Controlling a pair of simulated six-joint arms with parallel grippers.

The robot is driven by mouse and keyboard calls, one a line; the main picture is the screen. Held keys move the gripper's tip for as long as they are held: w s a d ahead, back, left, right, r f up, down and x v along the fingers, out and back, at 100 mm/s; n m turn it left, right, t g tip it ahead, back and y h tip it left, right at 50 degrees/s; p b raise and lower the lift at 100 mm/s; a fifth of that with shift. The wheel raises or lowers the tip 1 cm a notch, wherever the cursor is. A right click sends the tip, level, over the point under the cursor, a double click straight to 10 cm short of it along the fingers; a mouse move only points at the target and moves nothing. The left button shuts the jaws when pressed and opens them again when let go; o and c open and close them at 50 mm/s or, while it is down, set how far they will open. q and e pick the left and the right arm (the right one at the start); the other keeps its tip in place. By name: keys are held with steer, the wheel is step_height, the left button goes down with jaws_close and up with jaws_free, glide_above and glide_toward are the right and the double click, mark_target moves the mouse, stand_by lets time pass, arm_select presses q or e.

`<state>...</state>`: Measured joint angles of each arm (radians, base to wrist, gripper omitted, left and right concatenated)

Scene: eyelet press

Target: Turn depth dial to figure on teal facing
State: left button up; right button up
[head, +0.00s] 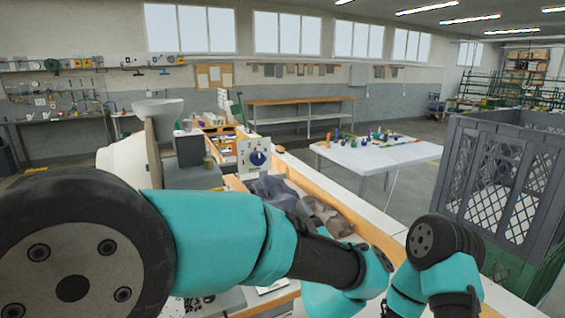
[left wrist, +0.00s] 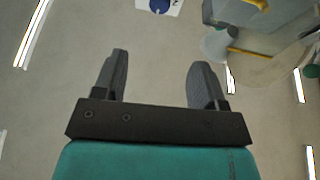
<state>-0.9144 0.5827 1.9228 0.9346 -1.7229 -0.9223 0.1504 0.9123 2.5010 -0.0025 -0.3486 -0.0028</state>
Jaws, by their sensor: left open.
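The depth dial (head: 257,158) is a dark blue knob on a white faceplate (head: 246,147), at the middle of the head view beside the press (head: 166,135). Part of the dial (left wrist: 160,5) also shows at the top edge of the left wrist view. My left gripper (left wrist: 158,80) is open and empty there, its fingers apart from the dial. In the head view my left arm crosses the foreground, and its gripper tips cannot be made out. My right arm shows at the lower right, with its gripper out of sight. I cannot make out a teal facing or the dial's figures.
Grey and brown cloth (head: 275,190) lies in a wooden-edged bin below the dial. A white table (head: 380,152) with small items stands behind. A large grey crate (head: 498,185) is at the right. A workbench with tools lines the left wall.

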mark_target(259, 161)
arm_select(q)
steer(key=shift+f, duration=0.1)
steer(key=shift+w, duration=0.1)
steer(key=x, duration=1.7)
steer(key=shift+w+a, duration=0.1)
steer(key=shift+c, duration=0.2)
steer(key=c, duration=0.9)
